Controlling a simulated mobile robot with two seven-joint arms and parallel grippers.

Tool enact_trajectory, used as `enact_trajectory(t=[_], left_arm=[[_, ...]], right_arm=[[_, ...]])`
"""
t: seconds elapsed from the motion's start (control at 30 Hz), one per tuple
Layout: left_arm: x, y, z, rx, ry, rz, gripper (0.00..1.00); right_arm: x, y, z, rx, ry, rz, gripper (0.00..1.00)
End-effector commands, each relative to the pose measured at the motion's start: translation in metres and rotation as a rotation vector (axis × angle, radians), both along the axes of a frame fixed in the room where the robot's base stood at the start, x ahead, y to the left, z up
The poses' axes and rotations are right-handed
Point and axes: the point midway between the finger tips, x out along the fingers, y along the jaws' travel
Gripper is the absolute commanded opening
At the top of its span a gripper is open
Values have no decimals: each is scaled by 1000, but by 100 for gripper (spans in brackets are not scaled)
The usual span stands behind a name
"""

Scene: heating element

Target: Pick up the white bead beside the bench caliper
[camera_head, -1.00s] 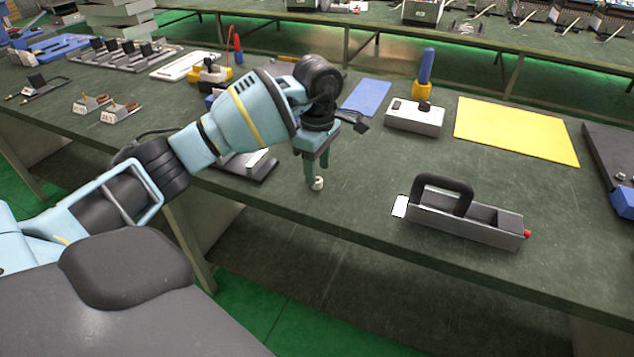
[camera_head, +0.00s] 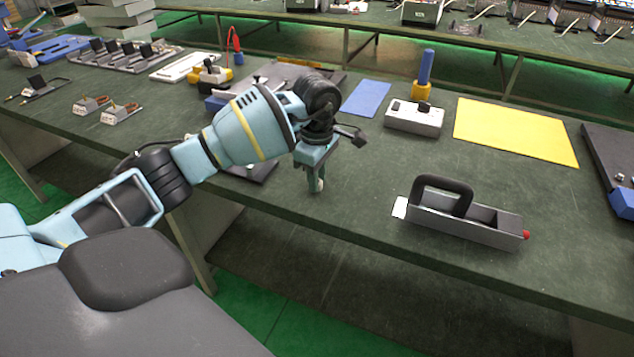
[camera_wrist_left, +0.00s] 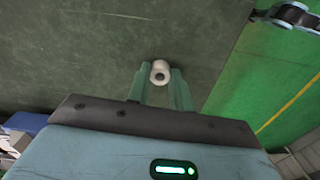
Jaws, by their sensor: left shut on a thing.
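The white bead (camera_wrist_left: 159,73) sits between the two fingertips of my left gripper (camera_wrist_left: 160,82) in the left wrist view. It is a small white piece with a hole in its end. In the head view my left gripper (camera_head: 316,186) points down at the table near its front edge, shut on the bead (camera_head: 321,184), which is mostly hidden by the fingers. I cannot tell whether the bead still touches the table. No bench caliper can be made out for certain beside it. My right gripper is not in view.
A grey tool carrier with a black handle (camera_head: 470,222) stands to the right on the green table (camera_head: 365,180). Behind are a grey box (camera_head: 413,118), a blue sheet (camera_head: 366,98) and a yellow mat (camera_head: 515,131). A dark device (camera_head: 252,170) lies left of the gripper. The table between gripper and carrier is clear.

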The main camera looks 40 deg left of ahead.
Motion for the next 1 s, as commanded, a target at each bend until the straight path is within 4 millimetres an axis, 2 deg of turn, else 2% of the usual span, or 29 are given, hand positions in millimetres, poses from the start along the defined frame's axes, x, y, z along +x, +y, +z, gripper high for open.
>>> enact_trajectory(t=[0.27,0.5,0.77,1.0], left_arm=[[0,0,8,-1,-1,-1,0],[1,0,38,0,-3,1,0],[-42,0,38,2,0,-1,0],[-92,-1,42,3,2,-2,0]], right_arm=[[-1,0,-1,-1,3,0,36],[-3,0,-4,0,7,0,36],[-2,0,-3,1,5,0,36],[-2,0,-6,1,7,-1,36]])
